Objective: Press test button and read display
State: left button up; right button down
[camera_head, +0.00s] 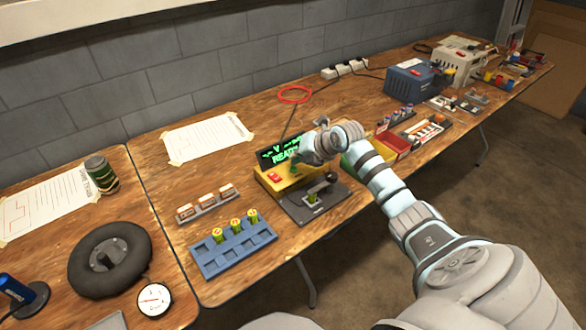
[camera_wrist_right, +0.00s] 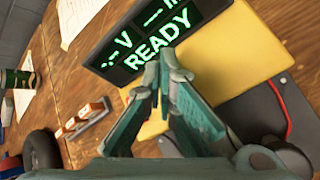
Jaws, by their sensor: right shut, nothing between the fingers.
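The yellow tester (camera_head: 289,180) stands mid-table with a black display (camera_head: 272,157) tilted up at its back. The display also shows in the right wrist view (camera_wrist_right: 146,45); it reads "READY" in green, with dashes and a "V" above. A red button (camera_head: 275,177) is on the tester's top left front; it does not show in the right wrist view. My right gripper (camera_head: 294,165) is over the tester, close in front of the display. Its fingers (camera_wrist_right: 163,62) are shut and empty. I cannot tell whether they touch the tester. My left gripper is not in view.
A dark pad (camera_head: 326,203) with a small clamp-like holder adjoins the tester at the right. A blue rack (camera_head: 212,262) with several yellow-green cells and a grey tray (camera_head: 208,207) are at the left. Red bins (camera_head: 397,146) are right of my wrist.

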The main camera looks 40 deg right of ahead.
aim_at(296, 167)
jog(key=shift+f, duration=0.1)
dwell(0.6)
jog(key=shift+f+b, duration=0.3)
jog(key=shift+f, duration=0.05)
jog(key=shift+f+b, duration=0.35)
jog(key=shift+f, duration=0.1)
dwell(0.4)
jog(key=shift+r, duration=0.1)
jog(key=shift+r+p, duration=0.75)
jog(key=shift+r, duration=0.05)
notch_tip(296, 167, up, 5)
jog(key=p, duration=0.4)
jog(key=shift+r, duration=0.1)
dwell(0.4)
